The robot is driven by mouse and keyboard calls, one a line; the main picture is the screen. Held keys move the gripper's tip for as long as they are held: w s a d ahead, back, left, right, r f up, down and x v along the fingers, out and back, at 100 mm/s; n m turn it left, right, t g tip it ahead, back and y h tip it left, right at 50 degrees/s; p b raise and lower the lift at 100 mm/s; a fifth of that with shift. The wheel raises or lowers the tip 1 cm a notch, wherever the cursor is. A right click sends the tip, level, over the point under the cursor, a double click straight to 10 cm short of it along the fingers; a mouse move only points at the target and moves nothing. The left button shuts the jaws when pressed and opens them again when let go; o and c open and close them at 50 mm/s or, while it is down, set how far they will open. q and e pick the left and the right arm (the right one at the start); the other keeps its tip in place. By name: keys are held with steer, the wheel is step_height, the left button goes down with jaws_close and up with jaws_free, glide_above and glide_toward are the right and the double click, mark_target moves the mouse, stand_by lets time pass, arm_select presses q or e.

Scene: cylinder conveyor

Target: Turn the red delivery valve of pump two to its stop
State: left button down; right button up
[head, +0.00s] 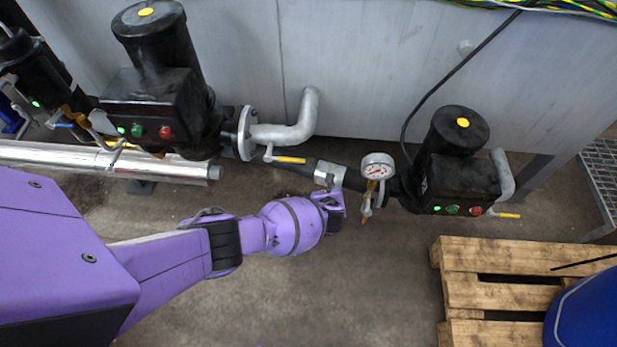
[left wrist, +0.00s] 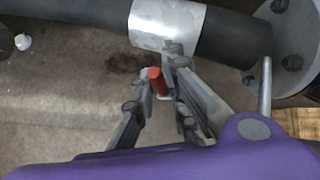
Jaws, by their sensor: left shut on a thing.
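My left gripper (head: 331,198) is at the black hose between two pumps, just below a silver band (head: 330,172). In the left wrist view its fingers (left wrist: 161,78) are shut on the short red valve handle (left wrist: 157,82), which stands close to the silver band (left wrist: 166,24). In the head view the red handle is hidden by my gripper. A pump (head: 455,165) with a black motor and yellow cap stands right of the gripper. No pump number is readable. My right gripper is not in view.
A pressure gauge (head: 377,167) stands close right of my gripper. A yellow-handled lever (head: 290,160) is up and left of it. Another black pump (head: 150,100) stands at the left. A wooden pallet (head: 462,290) and blue drum (head: 585,312) are at lower right. Floor below the gripper is clear.

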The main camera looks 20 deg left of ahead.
arm_select(q)
steer(key=shift+d+m+y, duration=0.4)
steer(key=shift+y, duration=0.3)
steer(key=shift+g, duration=0.3)
steer(key=c, duration=1.7)
jaws_free()
steer(key=shift+w+d, duration=0.1)
steer(key=shift+c, duration=0.2)
steer(key=shift+w+r, duration=0.1)
steer(key=shift+d, duration=0.1)
steer(key=v, duration=1.2)
steer(key=shift+s, duration=0.25)
steer(key=shift+f, duration=0.25)
